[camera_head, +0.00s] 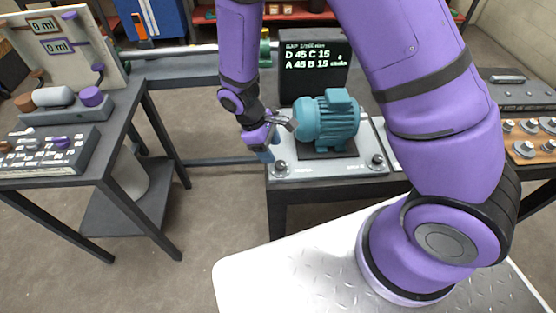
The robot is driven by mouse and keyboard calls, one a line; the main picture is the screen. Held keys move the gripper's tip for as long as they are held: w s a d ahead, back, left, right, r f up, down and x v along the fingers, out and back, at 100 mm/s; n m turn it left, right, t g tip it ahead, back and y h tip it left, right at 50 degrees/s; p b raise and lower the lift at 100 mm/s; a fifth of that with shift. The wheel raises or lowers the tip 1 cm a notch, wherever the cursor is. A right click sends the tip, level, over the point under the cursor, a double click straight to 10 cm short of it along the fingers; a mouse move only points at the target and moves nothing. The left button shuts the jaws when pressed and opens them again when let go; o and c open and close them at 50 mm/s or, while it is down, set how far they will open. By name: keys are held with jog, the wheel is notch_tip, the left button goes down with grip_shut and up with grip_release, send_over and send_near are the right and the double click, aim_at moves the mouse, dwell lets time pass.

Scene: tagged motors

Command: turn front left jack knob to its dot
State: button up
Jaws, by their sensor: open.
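A teal motor (328,118) sits on a dark base on a light grey plate (325,172). The front left jack knob (281,168) is a small round knob at the plate's front left corner. Its dot is too small to make out. Another knob (376,160) stands at the plate's front right. My gripper (266,155) points down at the plate's left edge, just above and left of the front left knob. It looks apart from the knob, but contact is hard to tell. Its fingers are open and partly overlap each other in this view.
A dark display (315,62) behind the motor shows letters and numbers. A left bench (120,150) holds a panel, a cylinder and small parts. A right bench holds a wooden board (530,148) with several knobs. My own arm hides much of the right side.

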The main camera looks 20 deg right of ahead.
aim_at(280, 164)
jog(key=x, duration=0.5)
jog(key=shift+s+d+f, duration=0.1)
jog(key=shift+d+f, duration=0.05)
jog(key=shift+f, duration=0.2)
jog(key=c, duration=0.9)
